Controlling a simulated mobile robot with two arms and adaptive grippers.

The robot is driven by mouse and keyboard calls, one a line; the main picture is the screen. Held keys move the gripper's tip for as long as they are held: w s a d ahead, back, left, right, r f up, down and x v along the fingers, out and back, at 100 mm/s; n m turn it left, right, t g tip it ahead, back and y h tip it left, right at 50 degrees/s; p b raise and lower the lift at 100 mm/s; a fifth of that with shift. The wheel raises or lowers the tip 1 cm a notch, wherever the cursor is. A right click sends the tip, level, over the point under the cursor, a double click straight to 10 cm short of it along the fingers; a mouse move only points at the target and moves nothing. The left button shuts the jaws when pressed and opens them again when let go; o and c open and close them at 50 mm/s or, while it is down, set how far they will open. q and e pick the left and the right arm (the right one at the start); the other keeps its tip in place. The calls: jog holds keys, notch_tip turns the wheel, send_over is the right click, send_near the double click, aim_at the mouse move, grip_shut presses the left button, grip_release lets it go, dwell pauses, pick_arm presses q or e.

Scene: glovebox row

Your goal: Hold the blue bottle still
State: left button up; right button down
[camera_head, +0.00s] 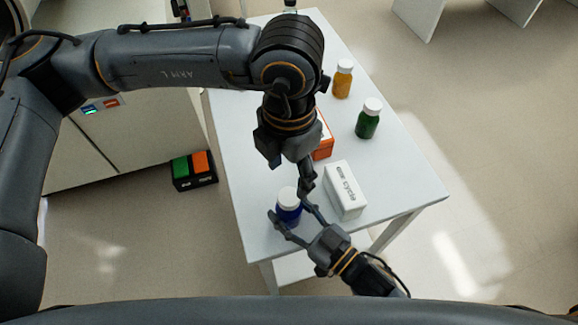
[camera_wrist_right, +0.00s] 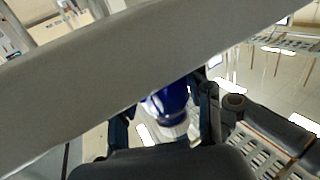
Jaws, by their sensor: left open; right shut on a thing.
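The blue bottle (camera_head: 289,212) with a white cap stands upright near the front corner of the white table (camera_head: 245,195). My right gripper (camera_head: 288,206) reaches in from below, its fingers on both sides of the bottle and shut on it. In the right wrist view the blue bottle (camera_wrist_right: 168,104) shows between the two dark fingers (camera_wrist_right: 165,115); a wide grey shape hides part of that view. My left gripper (camera_head: 306,182) is open and points down just behind and to the right of the bottle's cap. Its fingers partly overlap in this view.
An orange box (camera_head: 323,140) is partly hidden by my left arm. A green bottle (camera_head: 368,118) and an amber bottle (camera_head: 343,79) stand farther back. A black box with green and orange tops (camera_head: 194,170) is on the floor.

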aim_at(289, 196)
pick_arm(q)
jog(key=shift+f, duration=4)
jog(key=shift+c, duration=0.2)
jog(key=c, duration=1.2)
jog(key=shift+o, duration=0.2)
jog(key=m, duration=1.5)
jog(key=shift+m, duration=0.3)
jog(key=o, duration=1.3)
